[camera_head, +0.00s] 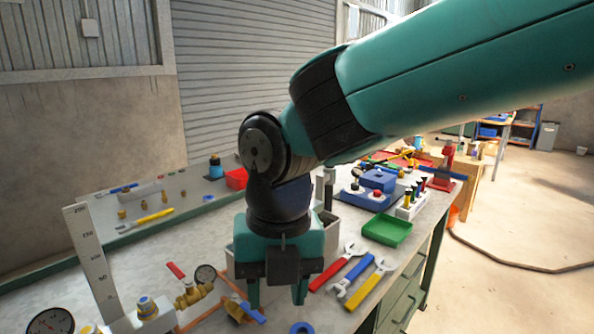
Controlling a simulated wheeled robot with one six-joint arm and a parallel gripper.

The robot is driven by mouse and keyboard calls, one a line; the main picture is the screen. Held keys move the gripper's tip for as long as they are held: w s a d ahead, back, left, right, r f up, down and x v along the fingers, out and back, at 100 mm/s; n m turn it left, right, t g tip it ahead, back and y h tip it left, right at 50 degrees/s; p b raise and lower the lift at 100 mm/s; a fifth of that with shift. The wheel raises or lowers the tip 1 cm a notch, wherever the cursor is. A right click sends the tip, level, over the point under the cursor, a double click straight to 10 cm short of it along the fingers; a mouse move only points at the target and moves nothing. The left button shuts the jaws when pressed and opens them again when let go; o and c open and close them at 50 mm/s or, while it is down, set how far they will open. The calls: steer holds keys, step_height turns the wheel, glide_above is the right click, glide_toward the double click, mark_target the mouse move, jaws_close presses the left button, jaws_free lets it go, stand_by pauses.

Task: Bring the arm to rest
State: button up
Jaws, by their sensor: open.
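My gripper (275,292) is at the end of my teal and black arm, which reaches in from the upper right. It points down over the workbench (200,237), with its fingers apart. I see nothing held between the fingers. Brass valve fittings (194,294) with a red handle and a small gauge are just left of it. Another brass valve with a blue handle (246,312) is close below it. The arm hides part of the bench behind it.
Red, blue and yellow wrenches (357,280) lie right of my gripper, near a green tray (387,229). An upright scale (91,262) and a pressure gauge (52,322) stand at left. A blue box (379,180) is farther back. Open floor (510,230) lies at right.

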steer(key=s+d+m+y, duration=0.1)
steer(key=s+d+m, duration=0.2)
steer(key=m, duration=0.7)
steer(key=s+d+m+y, duration=0.1)
steer(key=s+d+m, duration=0.2)
steer(key=d+m, duration=0.5)
steer(key=s+d+m+y, duration=0.1)
steer(key=s+d+m, duration=0.2)
steer(key=m, duration=1)
steer(key=d, duration=0.3)
steer(key=shift+s+d, duration=0.2)
steer(key=shift+s, duration=0.15)
steer(key=shift+r, duration=0.1)
